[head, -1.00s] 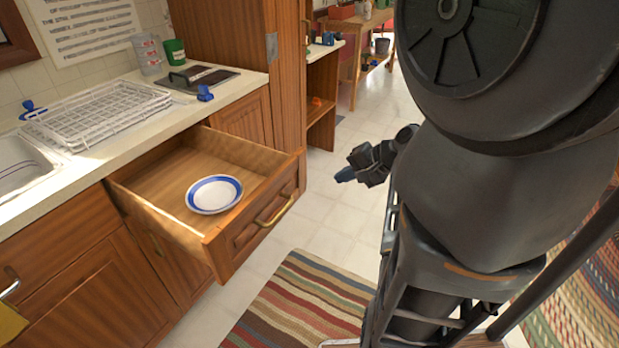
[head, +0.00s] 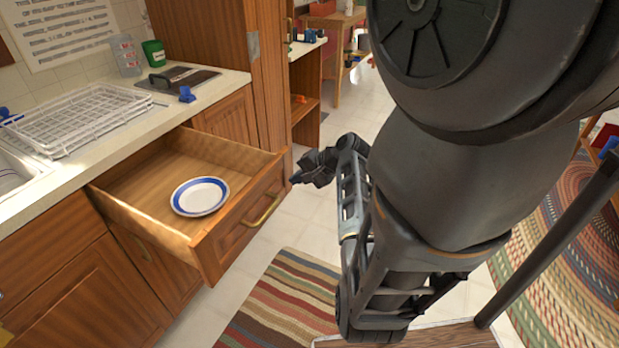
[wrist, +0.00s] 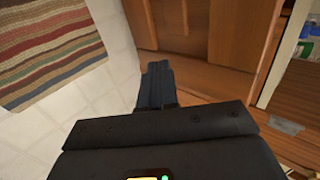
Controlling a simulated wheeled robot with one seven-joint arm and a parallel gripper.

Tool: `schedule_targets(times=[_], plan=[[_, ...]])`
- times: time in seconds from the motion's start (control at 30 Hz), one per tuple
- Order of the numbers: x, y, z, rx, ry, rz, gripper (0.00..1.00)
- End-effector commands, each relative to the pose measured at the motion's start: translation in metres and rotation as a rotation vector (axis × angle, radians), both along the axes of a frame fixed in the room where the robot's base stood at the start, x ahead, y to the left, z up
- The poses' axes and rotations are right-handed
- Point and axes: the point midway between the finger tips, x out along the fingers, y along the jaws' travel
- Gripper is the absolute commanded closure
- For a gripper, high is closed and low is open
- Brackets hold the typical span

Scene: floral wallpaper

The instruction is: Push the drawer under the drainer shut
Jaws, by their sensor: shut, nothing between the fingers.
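The wooden drawer (head: 232,238) under the drainer is pulled well out, its brass handle (head: 262,210) on the front. A white plate with a blue rim (head: 200,197) lies in it. The white wire drainer (head: 92,118) stands on the counter above. My gripper (head: 294,179) is shut and empty, just right of the drawer front's far corner in the head view. I cannot tell whether it touches the drawer. In the wrist view the closed fingers of my gripper (wrist: 157,70) point toward brown wood; which panel that is, I cannot tell.
A striped rug (head: 282,305) lies on the floor before the drawer, and also shows in the wrist view (wrist: 45,42). A tall wooden cabinet (head: 215,50) stands beyond. A green cup (head: 154,53) and a blue object (head: 187,94) are on the counter.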

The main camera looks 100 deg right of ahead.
Motion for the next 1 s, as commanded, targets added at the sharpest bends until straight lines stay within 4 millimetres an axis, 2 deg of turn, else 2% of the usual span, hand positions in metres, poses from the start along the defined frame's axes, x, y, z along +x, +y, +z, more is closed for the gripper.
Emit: schedule_targets(times=[0.67, 0.87, 1.0], plan=[[0.014, -0.008, 0.000, -0.001, -0.001, 0.003, 1.00], [0.040, -0.023, 0.001, 0.000, -0.001, 0.005, 1.00], [0.069, -0.041, 0.001, -0.002, -0.002, 0.006, 1.00]])
